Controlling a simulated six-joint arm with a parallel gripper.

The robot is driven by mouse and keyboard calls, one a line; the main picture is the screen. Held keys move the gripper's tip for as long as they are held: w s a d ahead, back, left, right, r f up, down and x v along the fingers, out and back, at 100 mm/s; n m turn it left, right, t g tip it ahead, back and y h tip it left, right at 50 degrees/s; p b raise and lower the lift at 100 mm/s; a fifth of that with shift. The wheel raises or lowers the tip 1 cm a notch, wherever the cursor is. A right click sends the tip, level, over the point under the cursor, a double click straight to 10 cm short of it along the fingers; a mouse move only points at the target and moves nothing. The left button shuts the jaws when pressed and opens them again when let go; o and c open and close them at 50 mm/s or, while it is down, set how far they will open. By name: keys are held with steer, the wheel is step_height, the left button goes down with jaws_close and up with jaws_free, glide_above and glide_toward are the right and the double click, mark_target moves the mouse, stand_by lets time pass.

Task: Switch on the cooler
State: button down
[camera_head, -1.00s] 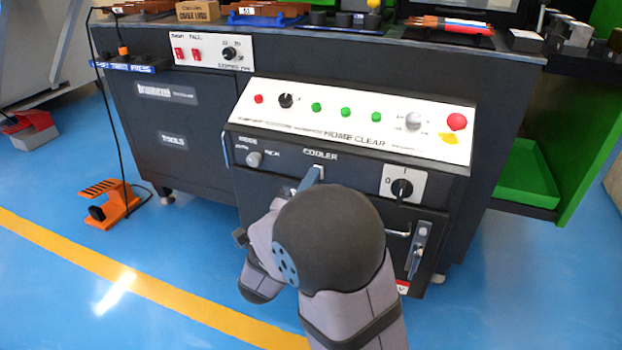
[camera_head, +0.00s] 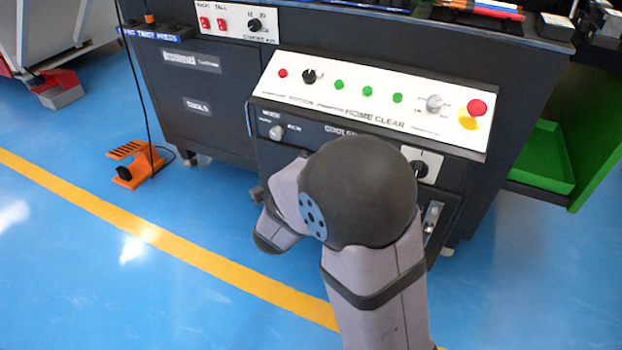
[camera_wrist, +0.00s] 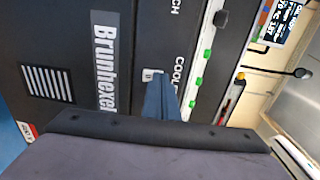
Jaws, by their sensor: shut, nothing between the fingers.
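The COOLER label (camera_head: 340,131) on the dark front panel is partly covered by my arm in the head view. In the wrist view the panel is turned sideways, and a small pale cooler switch (camera_wrist: 149,72) sits beside the COOLER lettering. My gripper (camera_wrist: 158,82) shows as narrow blue-grey fingers, shut and empty. Its tips are right at the switch and overlap part of it; I cannot tell whether they touch it. The switch's position is not readable. In the head view the fingers and switch are hidden behind my wrist.
A sloped white panel (camera_head: 375,105) above carries green buttons, knobs and a red mushroom button (camera_head: 476,107). A mode knob (camera_head: 276,132) is left of the label, and a rotary switch (camera_head: 419,169) is right. An orange foot pedal (camera_head: 135,163) stands on the open blue floor.

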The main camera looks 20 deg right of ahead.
steer(key=p+v, duration=0.3)
steer(key=v, duration=1)
steer(key=shift+r, duration=0.2)
